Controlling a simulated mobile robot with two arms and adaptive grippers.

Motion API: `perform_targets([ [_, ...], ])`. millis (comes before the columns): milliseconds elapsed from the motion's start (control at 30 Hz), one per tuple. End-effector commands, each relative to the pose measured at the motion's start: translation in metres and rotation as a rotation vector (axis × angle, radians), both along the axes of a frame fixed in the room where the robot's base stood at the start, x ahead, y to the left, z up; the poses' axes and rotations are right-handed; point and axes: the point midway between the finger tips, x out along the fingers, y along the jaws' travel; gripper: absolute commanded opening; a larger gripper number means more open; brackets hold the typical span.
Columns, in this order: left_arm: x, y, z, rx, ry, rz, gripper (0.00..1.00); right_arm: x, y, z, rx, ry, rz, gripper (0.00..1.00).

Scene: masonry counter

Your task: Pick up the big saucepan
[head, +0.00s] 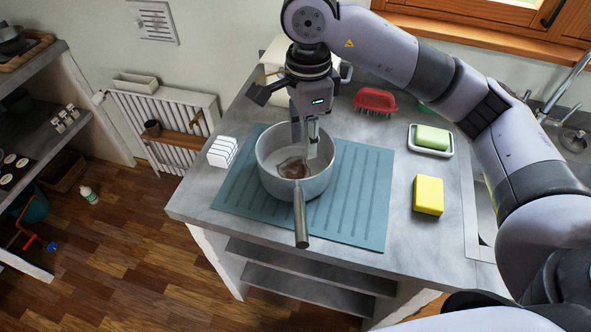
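The big saucepan (325,182) is a grey metal pan that stands upright on a blue-green ribbed mat (362,205) on the counter. Its long handle (300,215) points toward the front edge. A reddish-brown patch shows on the pan's inside, and I cannot tell whether it is contents or a reflection. My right gripper (305,146) points down over the far part of the pan. Its fingers are apart, with a gap between them, and the tips overlap the pan's opening. I cannot tell whether they touch the pan. My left gripper is not in view.
A white ribbed block (222,152) lies left of the pan. A red brush (375,101), a green soap bar (432,137) in a white dish and a yellow sponge (428,195) lie to the right. A pale container (278,58) stands behind my gripper. The counter's front-left corner is bare.

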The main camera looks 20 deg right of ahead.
Motion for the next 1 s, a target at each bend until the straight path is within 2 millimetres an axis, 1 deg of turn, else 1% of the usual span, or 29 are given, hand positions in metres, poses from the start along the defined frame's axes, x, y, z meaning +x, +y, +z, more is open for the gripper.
perform_targets([
  [33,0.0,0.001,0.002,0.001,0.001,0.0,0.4,-0.002,0.001,-0.01,0.002,0.006,0.002,0.28],
  [400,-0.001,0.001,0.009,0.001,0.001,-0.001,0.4,-0.003,0.001,-0.071,0.004,0.006,0.0,0.28],
  [533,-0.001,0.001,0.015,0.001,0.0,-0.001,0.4,-0.003,0.001,-0.086,0.003,0.003,-0.001,0.28],
  [667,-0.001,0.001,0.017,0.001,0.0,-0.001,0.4,-0.003,0.001,-0.093,0.004,0.002,0.001,0.28],
  [767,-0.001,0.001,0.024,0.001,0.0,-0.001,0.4,-0.005,0.001,-0.101,0.003,0.006,0.0,0.28],
  [900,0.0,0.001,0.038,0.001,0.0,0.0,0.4,-0.007,0.0,-0.12,0.003,0.007,0.0,0.28],
  [1000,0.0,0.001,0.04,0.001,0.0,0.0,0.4,-0.006,0.0,-0.135,0.004,0.004,-0.001,0.28],
])
